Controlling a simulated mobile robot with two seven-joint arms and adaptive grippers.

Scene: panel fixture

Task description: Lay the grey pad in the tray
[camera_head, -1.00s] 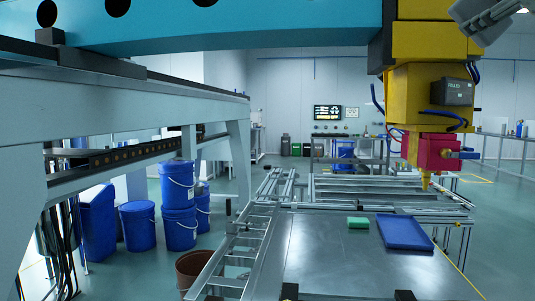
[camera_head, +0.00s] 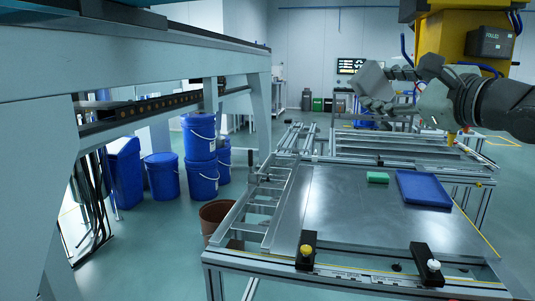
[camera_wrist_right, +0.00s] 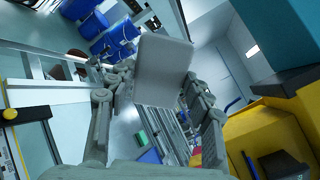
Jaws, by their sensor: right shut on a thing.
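The grey pad (camera_head: 372,82) is a flat square plate held up in the air in the head view. It fills the middle of the right wrist view (camera_wrist_right: 162,70). My right gripper (camera_head: 392,92) is shut on it, with a finger at each side edge in the right wrist view (camera_wrist_right: 158,88). The blue tray (camera_head: 424,188) lies on the metal table at its far right, below my right gripper and apart from the pad. My left gripper is not in view.
A green block (camera_head: 378,177) sits just left of the tray. A yellow machine head (camera_head: 460,35) hangs behind my right arm. Blue buckets (camera_head: 200,160) stand at left.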

